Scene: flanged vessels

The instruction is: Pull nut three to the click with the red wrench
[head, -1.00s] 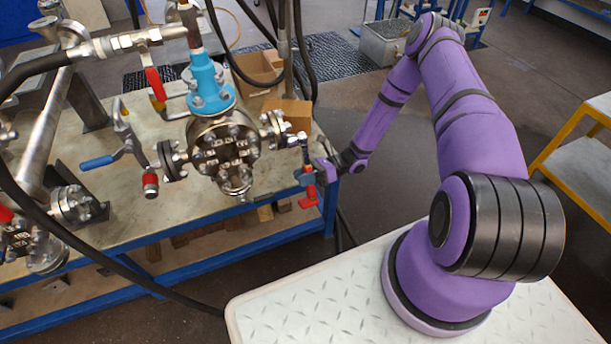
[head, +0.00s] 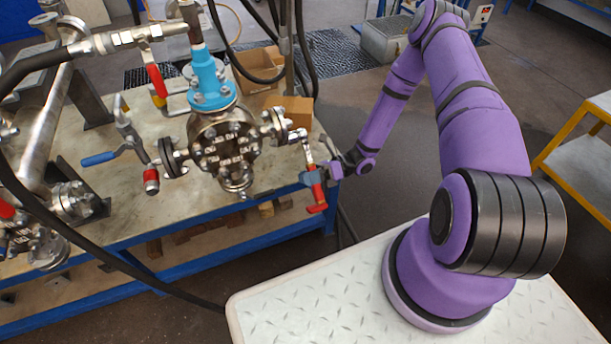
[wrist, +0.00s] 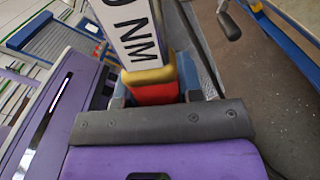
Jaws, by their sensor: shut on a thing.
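The red wrench (head: 317,197) hangs down beside the right side flange (head: 275,127) of the steel vessel (head: 225,147). Its upper end is at or close to that flange's outer edge; I cannot tell whether it sits on a nut. My gripper (head: 311,177) is shut on the wrench's handle. In the wrist view the wrench (wrist: 153,92) shows a white scale marked "NM", a gold band and a red part between my blue finger pads. The wrench's working end is out of the wrist view. I cannot pick out nut three.
The vessel with its blue top (head: 210,82) stands on a workbench (head: 110,225) with a blue frame. Cardboard boxes (head: 290,112) and dark hoses are behind the flange. A blue-handled valve (head: 100,158) is to the left. The floor right of the bench is open.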

